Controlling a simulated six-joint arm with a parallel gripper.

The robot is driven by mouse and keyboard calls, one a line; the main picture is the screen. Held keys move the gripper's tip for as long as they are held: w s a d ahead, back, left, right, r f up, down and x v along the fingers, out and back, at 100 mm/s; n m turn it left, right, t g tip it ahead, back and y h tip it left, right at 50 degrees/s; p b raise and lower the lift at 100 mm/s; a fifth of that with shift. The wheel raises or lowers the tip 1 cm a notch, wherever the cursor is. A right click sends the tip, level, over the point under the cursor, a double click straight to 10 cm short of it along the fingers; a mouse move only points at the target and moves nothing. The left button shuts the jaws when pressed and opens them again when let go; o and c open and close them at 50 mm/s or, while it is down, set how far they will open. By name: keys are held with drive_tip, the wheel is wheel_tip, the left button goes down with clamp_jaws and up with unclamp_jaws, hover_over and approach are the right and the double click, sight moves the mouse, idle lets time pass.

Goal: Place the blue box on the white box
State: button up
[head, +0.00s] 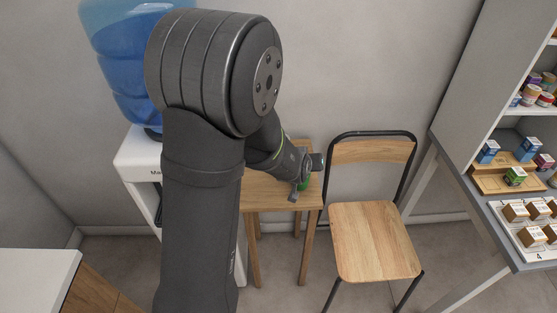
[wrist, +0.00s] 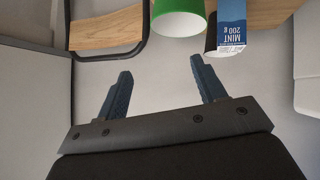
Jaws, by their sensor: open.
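My gripper (wrist: 160,70) is open, with nothing between its dark blue fingers. In the head view, my gripper (head: 306,179) is over the small wooden table, largely behind my arm. In the wrist view, a blue box marked MINT 200 g (wrist: 231,27), with a white end, is at the upper right, beyond the fingertips and apart from them. Other blue boxes stand on the shelf at right, one at left (head: 488,151) and one further right (head: 528,148).
A green cylinder (wrist: 178,17) is beyond the fingertips. The small wooden table (head: 270,195) stands next to a chair (head: 372,240). A water dispenser bottle (head: 120,60) is at left. A wooden tray (head: 488,183) and several brown-and-white boxes (head: 515,211) occupy the right shelving.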

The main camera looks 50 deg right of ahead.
drive_tip(key=w+a+n+t, duration=0.1)
drive_tip(key=w+a+t, duration=0.1)
drive_tip(key=a+t, duration=0.5)
drive_tip(key=shift+g, duration=0.7)
drive_tip(key=x, duration=1.1)
drive_tip(key=w+x, duration=0.1)
drive_tip(key=x, duration=0.5)
drive_tip(key=shift+a, duration=0.35)
drive_tip(key=shift+r, duration=0.1)
drive_tip(key=c, duration=1.3)
